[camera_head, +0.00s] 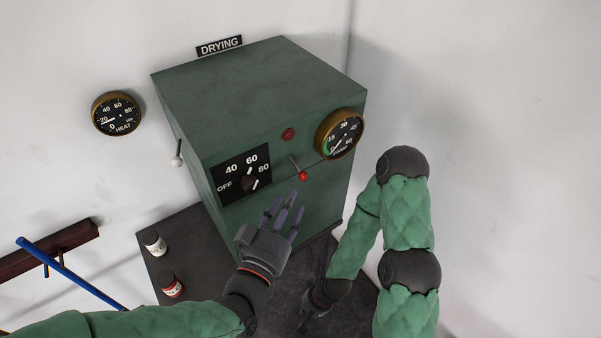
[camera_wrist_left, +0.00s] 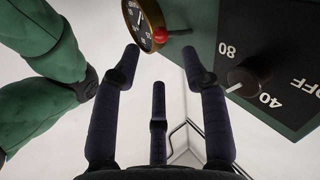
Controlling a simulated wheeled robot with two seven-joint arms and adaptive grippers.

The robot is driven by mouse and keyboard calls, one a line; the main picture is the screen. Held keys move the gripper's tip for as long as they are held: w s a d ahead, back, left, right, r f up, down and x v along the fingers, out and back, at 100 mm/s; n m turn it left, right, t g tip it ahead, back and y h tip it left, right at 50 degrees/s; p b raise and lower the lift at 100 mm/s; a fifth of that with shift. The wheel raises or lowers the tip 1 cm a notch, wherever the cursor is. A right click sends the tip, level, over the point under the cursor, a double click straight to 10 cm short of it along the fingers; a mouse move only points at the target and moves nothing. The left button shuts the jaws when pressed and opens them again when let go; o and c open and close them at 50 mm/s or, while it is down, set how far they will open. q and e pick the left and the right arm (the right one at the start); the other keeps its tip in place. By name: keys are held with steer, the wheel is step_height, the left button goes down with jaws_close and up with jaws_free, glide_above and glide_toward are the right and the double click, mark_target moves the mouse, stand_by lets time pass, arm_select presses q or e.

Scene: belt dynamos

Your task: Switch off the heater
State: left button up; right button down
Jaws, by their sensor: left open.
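The heater is a green cabinet (camera_head: 265,85) under a DRYING sign (camera_head: 219,46). Its front has a black dial plate (camera_head: 226,198) marked OFF, 40, 60 and 80 with a dark knob (camera_head: 249,181); the exact setting is hard to read. The knob also shows at the right of the left wrist view (camera_wrist_left: 248,75). A red-tipped lever (camera_head: 303,176) sticks out right of the dial. My left gripper (camera_head: 289,207) is open and empty, in front of the cabinet, below the lever and right of the knob. My right gripper (camera_head: 312,303) is low, its fingers mostly hidden.
A brass gauge (camera_head: 339,133) and red button (camera_head: 288,134) are on the cabinet. A white-tipped lever (camera_head: 178,161) is on its left side. A HEAT gauge (camera_head: 116,114) is on the wall. Two small bottles (camera_head: 154,243) (camera_head: 172,284) stand on the dark surface at lower left.

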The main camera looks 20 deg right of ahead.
mark_target(303, 176)
arm_select(q)
steer(key=p+x, duration=0.1)
steer(key=x, duration=0.8)
steer(key=shift+c, duration=0.3)
